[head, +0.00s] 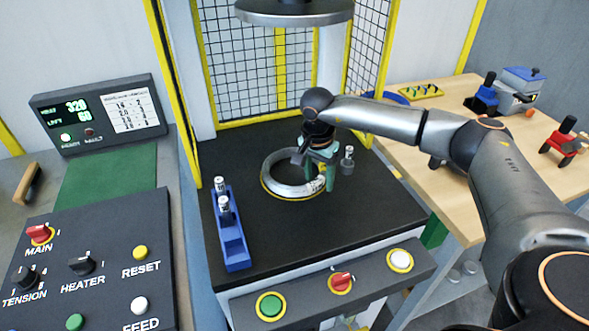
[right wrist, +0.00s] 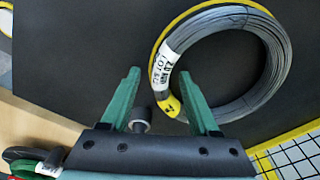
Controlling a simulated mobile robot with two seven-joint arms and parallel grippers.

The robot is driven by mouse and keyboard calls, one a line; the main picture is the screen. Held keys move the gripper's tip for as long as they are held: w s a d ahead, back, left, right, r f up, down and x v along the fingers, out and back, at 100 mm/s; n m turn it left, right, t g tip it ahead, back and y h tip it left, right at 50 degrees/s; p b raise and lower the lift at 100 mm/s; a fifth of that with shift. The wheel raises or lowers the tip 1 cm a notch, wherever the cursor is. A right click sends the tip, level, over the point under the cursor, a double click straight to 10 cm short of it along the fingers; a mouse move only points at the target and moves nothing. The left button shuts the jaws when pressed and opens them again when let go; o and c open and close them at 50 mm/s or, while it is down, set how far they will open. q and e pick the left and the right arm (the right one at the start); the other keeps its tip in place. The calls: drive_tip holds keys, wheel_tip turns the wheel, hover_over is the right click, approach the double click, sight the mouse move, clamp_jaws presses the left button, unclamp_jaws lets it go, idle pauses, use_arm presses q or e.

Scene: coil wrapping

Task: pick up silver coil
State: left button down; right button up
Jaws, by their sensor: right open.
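My right gripper (head: 318,174) is open, with green fingers pointing down at the coil's right side. In the right wrist view the gripper (right wrist: 158,85) has its right finger overlapping the coil's labelled edge. Whether it touches cannot be told. My left gripper is not in view.
A small grey post (head: 347,160) stands just right of the gripper. A blue holder (head: 232,240) with silver cylinders stands front left. Yellow-framed mesh (head: 245,50) closes the back, and a round press head (head: 295,12) hangs above. A wooden bench (head: 450,120) with tools is at right.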

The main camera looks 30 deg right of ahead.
drive_tip(key=shift+f, duration=0.2)
clamp_jaws()
idle(0.4)
idle(0.8)
drive_tip(key=shift+w+r, duration=0.15)
